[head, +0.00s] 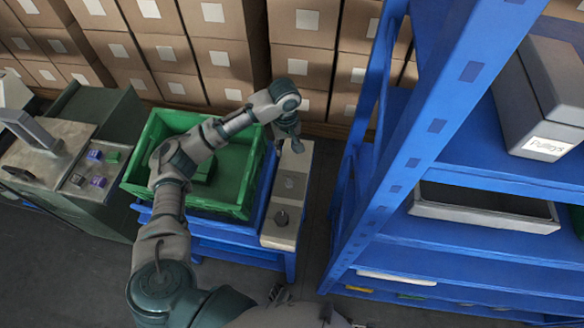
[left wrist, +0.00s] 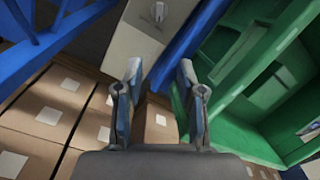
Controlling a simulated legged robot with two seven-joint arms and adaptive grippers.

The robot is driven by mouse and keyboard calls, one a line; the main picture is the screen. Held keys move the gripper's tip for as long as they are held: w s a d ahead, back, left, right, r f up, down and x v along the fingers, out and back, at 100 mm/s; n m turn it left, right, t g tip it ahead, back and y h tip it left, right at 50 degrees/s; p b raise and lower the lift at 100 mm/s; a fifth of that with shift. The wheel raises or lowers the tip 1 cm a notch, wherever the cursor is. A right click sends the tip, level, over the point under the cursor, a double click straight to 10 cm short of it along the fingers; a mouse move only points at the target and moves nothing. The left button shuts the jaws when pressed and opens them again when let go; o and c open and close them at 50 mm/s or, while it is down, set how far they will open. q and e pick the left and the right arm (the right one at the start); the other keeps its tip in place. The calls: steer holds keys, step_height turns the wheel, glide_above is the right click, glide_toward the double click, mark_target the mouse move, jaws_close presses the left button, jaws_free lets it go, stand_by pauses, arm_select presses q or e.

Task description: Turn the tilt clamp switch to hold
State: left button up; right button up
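A beige control panel (head: 272,235) runs along the right side of the blue stand, with a small grey knob (head: 289,183) near its middle and a larger dark knob (head: 281,217) nearer me. I cannot read which one is the tilt clamp switch, or its setting. My left gripper (head: 291,143) points down over the panel's far end and hides part of it. In the left wrist view its fingers (left wrist: 159,80) are apart with nothing between them. A pale knob (left wrist: 158,12) on the panel (left wrist: 133,45) shows ahead of the fingertips, apart from them. My right gripper is not identifiable.
A green crate (head: 136,176) sits left of the panel, under my left arm. A blue shelf rack (head: 400,185) stands close on the right. Stacked cardboard boxes (head: 215,60) fill the back. A green machine cabinet (head: 95,205) stands at left. Floor is open between panel and rack.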

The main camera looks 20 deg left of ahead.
arm_select(q)
steer(key=f, duration=0.1)
steer(key=b, duration=0.2)
glide_above(288, 179)
steer(key=f, duration=0.8)
steer(key=shift+w+d+f, duration=0.15)
steer(key=shift+w+d, duration=0.05)
steer(key=shift+d, duration=0.05)
steer(key=f, duration=0.5)
steer(key=f+b, duration=0.1)
steer(key=f, duration=0.1)
steer(key=shift+a+f, duration=0.25)
steer(key=shift+a, duration=0.15)
steer(key=shift+d, duration=0.2)
arm_select(e)
step_height(288, 179, up, 7)
steer(key=w, duration=0.1)
steer(key=shift+r, duration=0.2)
arm_select(q)
steer(key=shift+d, duration=0.1)
arm_select(e)
steer(key=shift+w, duration=0.1)
arm_select(q)
steer(key=c, duration=0.6)
steer(key=shift+s, duration=0.1)
jaws_close()
arm_select(e)
steer(key=shift+a, duration=0.15)
